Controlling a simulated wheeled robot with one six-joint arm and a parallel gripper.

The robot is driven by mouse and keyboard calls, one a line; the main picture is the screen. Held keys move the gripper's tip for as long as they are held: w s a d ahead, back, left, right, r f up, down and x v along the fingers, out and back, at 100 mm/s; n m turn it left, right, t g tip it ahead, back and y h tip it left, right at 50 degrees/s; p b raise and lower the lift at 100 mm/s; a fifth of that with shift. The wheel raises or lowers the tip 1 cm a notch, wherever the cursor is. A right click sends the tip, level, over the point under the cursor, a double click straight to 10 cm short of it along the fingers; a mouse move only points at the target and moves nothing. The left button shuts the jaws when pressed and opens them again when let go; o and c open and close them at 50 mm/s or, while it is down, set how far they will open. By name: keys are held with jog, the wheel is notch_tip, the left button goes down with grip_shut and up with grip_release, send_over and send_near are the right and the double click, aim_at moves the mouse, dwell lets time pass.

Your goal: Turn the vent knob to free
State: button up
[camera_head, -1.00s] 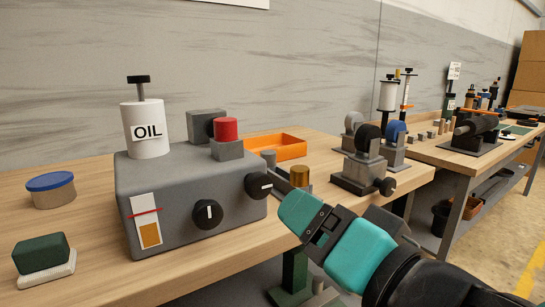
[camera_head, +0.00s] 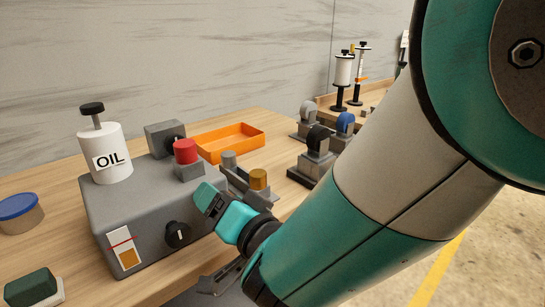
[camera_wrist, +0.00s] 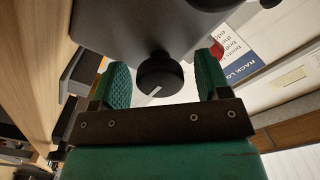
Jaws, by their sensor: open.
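A grey box (camera_head: 130,200) stands on the wooden bench with an OIL bottle (camera_head: 97,150) and a red button (camera_head: 186,151) on top. One black knob (camera_head: 177,234) with a white mark shows on its front in the head view. The box's other knob is hidden behind my gripper (camera_head: 208,198) there. In the wrist view, a black knob (camera_wrist: 160,77) with a white pointer line lies between the open fingers of my gripper (camera_wrist: 162,82), with small gaps on both sides. Another dark knob (camera_wrist: 212,4) is cut off at the top edge. No knob label is readable.
A brass-topped fixture (camera_head: 258,180) stands just right of my gripper. An orange tray (camera_head: 230,141) and black and blue wheel stands (camera_head: 317,145) are farther back.

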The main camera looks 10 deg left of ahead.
jog(key=shift+c, duration=0.3)
jog(key=shift+a, duration=0.1)
jog(key=c, duration=0.9)
jog(key=shift+f, duration=0.1)
jog(key=n+b, duration=0.1)
jog(key=n, duration=0.2)
jog(key=n+b, duration=0.1)
jog(key=n, duration=1.3)
jog(key=shift+n, duration=0.4)
jog(key=shift+o, duration=0.2)
